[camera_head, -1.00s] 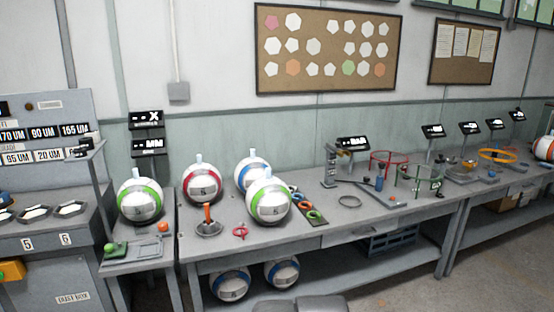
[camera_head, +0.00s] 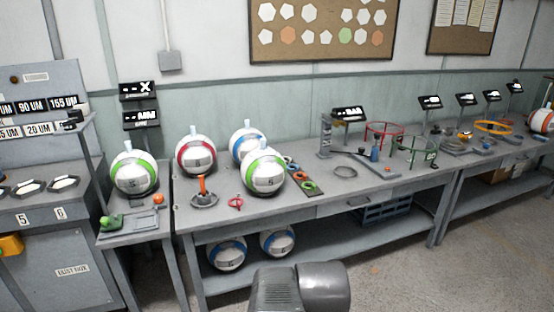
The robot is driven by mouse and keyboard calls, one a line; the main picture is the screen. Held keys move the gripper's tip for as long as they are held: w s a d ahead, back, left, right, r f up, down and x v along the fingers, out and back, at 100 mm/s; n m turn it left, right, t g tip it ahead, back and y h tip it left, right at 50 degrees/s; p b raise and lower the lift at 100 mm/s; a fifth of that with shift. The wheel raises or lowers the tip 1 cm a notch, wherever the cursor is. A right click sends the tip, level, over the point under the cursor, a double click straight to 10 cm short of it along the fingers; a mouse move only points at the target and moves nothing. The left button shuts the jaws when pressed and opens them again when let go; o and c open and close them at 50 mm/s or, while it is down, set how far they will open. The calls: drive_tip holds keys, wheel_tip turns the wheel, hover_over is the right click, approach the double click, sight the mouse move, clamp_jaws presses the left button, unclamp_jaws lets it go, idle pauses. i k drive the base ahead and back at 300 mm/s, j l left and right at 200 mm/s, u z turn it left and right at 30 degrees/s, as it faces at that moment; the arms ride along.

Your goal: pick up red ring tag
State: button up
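A grey part of my arm shows at the bottom middle, in front of the bench. My gripper's fingers are not in view.
An orange-handled stand (camera_head: 203,196) is just left of the tag. Red-striped (camera_head: 195,155), blue-striped (camera_head: 246,139) and green-striped (camera_head: 263,173) balls stand behind it. A larger red ring (camera_head: 386,130) is raised on a fixture. Floor (camera_head: 400,280) is clear at lower right.

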sight(238, 205)
drive_tip(key=i+j+u, duration=0.3)
drive_tip(key=i, duration=0.5)
drive_tip(key=i+u, duration=0.3)
drive_tip(key=i, duration=0.5)
